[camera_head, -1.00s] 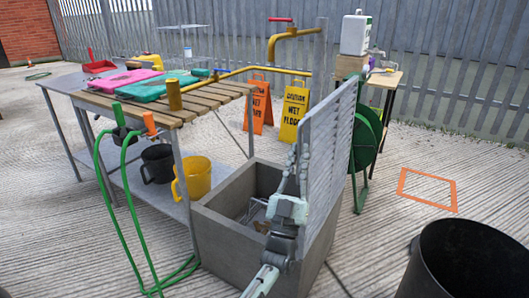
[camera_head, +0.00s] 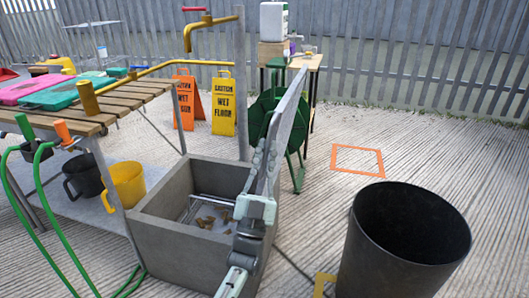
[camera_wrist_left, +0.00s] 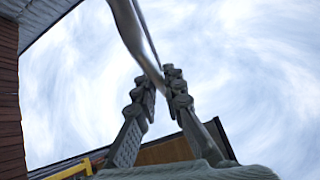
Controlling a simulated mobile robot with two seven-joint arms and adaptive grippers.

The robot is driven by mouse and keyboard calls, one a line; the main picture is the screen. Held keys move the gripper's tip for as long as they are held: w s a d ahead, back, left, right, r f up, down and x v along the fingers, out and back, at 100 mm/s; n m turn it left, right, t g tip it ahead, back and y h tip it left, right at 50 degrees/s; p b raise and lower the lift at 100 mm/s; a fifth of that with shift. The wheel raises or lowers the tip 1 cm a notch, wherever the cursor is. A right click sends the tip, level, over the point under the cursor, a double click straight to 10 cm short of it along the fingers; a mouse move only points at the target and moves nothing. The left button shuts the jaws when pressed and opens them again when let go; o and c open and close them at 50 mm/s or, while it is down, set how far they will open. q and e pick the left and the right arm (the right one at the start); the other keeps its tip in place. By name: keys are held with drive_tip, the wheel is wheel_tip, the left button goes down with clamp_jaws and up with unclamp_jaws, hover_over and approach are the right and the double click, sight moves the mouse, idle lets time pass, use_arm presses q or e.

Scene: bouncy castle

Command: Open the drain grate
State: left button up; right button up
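The drain grate (camera_head: 290,118) is a grey slatted plate. In the head view it stands nearly upright above the right side of the concrete drain basin (camera_head: 185,240), seen almost edge-on. The basin is open at the top, with brown debris (camera_head: 212,220) and a metal wire piece inside. My left gripper (camera_head: 265,158) is at the grate's near edge, its fingers closed around it. In the left wrist view, the grate's thin grey edge (camera_wrist_left: 132,30) runs between the two fingers (camera_wrist_left: 158,85). My right gripper is not in view.
A black bin (camera_head: 400,245) stands close on the right. A slatted bench (camera_head: 120,100) with hoses and mugs is on the left. Yellow (camera_head: 223,105) and orange (camera_head: 187,105) wet-floor signs and a green hose reel (camera_head: 262,112) stand behind. The floor around an orange square (camera_head: 357,160) is clear.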

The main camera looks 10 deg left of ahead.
use_arm(q)
drive_tip(key=o, duration=0.5)
drive_tip(key=shift+w, duration=0.1)
drive_tip(key=shift+c, duration=0.2)
drive_tip(key=v, duration=1.2)
drive_tip(key=shift+h, duration=0.3)
